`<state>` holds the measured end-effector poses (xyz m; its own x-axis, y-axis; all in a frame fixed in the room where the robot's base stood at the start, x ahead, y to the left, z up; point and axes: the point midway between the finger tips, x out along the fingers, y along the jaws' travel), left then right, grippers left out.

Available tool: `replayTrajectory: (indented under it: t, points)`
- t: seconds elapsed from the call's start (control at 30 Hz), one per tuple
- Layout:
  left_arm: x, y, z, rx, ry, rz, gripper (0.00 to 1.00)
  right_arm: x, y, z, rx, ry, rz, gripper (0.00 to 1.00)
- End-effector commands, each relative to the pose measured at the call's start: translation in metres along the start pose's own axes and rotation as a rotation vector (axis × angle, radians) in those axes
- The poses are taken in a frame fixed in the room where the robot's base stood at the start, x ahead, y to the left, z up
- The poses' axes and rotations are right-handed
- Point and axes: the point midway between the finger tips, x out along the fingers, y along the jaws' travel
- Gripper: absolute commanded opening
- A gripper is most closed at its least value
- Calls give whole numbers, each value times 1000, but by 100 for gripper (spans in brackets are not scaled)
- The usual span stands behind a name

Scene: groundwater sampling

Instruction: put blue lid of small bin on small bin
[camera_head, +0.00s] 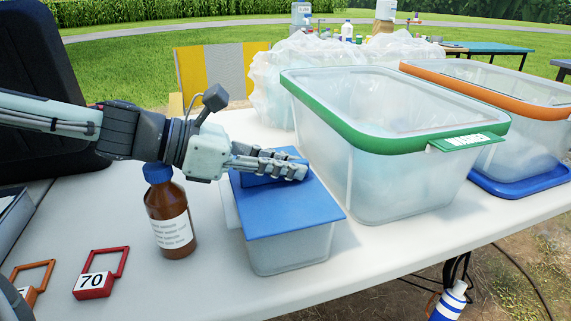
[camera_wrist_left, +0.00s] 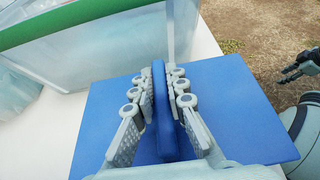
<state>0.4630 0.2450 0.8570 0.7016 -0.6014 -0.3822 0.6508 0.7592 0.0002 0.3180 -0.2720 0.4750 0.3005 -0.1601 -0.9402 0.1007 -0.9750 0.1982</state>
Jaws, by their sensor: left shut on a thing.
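The blue lid (camera_head: 290,208) lies over the top of the small bin (camera_head: 290,250), a clear box on the white table. The lid looks turned a little against the bin, and part of the bin's rim shows at its left. I cannot tell whether it is seated. My left gripper (camera_head: 283,166) is shut on the raised handle of the blue lid; the lid also shows in the left wrist view (camera_wrist_left: 235,110), with the handle between the fingers (camera_wrist_left: 162,105). In the left wrist view a gripper, likely my right one (camera_wrist_left: 300,66), is at the right edge, its fingers seemingly apart.
A brown bottle (camera_head: 170,215) stands close left of the small bin, under my left arm. A large green-rimmed bin (camera_head: 390,180) stands to the right, an orange-rimmed bin (camera_head: 530,130) beyond it. Number tags (camera_head: 95,284) lie at front left. The table's front edge is near.

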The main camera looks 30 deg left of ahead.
Motion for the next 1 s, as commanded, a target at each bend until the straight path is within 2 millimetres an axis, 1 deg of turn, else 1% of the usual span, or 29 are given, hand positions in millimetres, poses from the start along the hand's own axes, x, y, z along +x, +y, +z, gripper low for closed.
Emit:
replayTrajectory:
  t: [0.13, 0.17, 0.33, 0.6, 0.73, 0.87, 1.0]
  points:
    - [0, 0, -1, -2, 1, -1, 0, 0, 0, 0, 0, 0, 0, 40]
    - [0, 0, -1, -2, 1, -1, 15, 0, 0, 0, 0, 0, 0, 40]
    - [0, 0, -1, -2, 1, -1, 37, 0, 0, 0, 0, 0, 0, 40]
    - [0, 0, -1, -3, 2, -1, 37, 0, 0, 0, 0, 0, 0, 40]
    - [-3, 1, 5, 0, 3, 2, 37, 0, 0, 0, 0, 0, 0, 40]
    - [-11, 0, 24, 4, 4, 2, 37, 0, 0, 0, 0, 0, 0, 40]
    - [-22, 1, 51, 6, 4, 4, 37, 0, 0, 0, 0, 0, 0, 40]
